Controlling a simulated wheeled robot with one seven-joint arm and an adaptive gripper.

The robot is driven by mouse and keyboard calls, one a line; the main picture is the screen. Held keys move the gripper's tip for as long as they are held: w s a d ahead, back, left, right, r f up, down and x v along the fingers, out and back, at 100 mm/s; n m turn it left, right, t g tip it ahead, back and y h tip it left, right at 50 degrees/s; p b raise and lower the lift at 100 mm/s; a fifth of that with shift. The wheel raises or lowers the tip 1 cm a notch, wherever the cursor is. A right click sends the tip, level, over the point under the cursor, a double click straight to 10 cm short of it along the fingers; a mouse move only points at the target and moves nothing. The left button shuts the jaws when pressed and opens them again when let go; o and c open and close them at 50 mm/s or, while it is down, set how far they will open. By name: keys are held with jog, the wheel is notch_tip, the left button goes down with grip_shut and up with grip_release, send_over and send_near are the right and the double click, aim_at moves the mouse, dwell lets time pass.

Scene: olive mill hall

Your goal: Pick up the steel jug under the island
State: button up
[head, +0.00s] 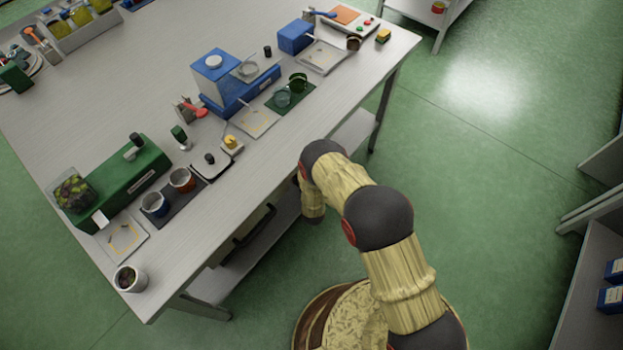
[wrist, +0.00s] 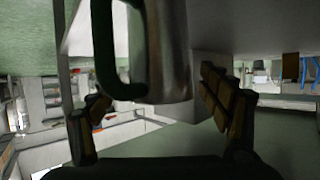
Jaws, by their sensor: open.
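The steel jug (wrist: 170,50) fills the upper middle of the wrist view, with its dark handle (wrist: 103,60) on the left side. My gripper (wrist: 155,92) is open, one finger to the left and one to the right of the jug in the picture. The jug looks very near the fingers; I cannot tell whether either touches it. In the head view the island (head: 150,50) has a lower shelf (head: 235,278) under its top. My arm bends down at the island's near edge, and the gripper and jug are hidden there.
A dark curved object (head: 258,226) shows under the top. Green floor (head: 480,180) is clear to the right; shelving (head: 590,270) stands far right.

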jog(key=shift+c, duration=0.8)
jog(key=c, duration=1.9)
